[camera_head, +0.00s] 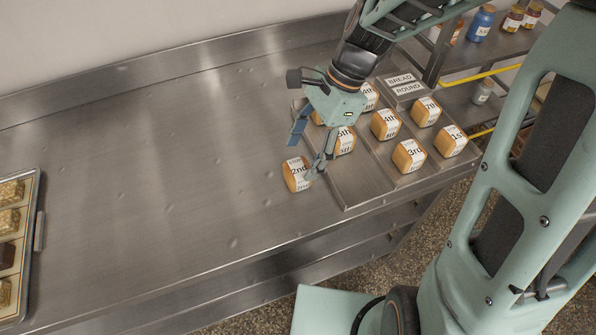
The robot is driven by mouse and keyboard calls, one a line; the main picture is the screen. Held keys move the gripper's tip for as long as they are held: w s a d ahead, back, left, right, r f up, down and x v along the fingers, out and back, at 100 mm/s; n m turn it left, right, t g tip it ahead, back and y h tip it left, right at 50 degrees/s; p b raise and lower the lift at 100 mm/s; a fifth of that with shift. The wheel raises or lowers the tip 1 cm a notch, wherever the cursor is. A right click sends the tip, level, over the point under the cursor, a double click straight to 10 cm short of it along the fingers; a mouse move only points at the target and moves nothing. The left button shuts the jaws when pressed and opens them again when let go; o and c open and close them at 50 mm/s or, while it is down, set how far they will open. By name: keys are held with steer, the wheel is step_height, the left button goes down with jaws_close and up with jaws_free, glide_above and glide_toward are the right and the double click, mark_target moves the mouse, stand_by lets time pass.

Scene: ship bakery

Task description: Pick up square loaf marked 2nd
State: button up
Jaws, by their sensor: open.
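The square loaf marked 2nd (294,180) is a golden-brown block with a white label. It stands on the bare steel counter, just left of the bread tray. My gripper (305,155) is open and reaches down over the loaf from above. One finger is at the loaf's right side, partly in front of it. The other finger, with a blue pad, shows above and behind the loaf. I cannot tell whether either finger touches it.
The steel tray (361,190) holds several other labelled loaves, including 3rd (409,157) and 1st (451,142). A BREAD ROUND sign (404,86) stands at its back. A tray of pastries (38,190) lies far left. The counter (150,170) between is clear. Jars (481,24) stand on a shelf, upper right.

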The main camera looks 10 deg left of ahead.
mark_target(298, 167)
steer(key=x, duration=0.4)
steer(key=shift+f, duration=0.35)
steer(key=c, duration=1.3)
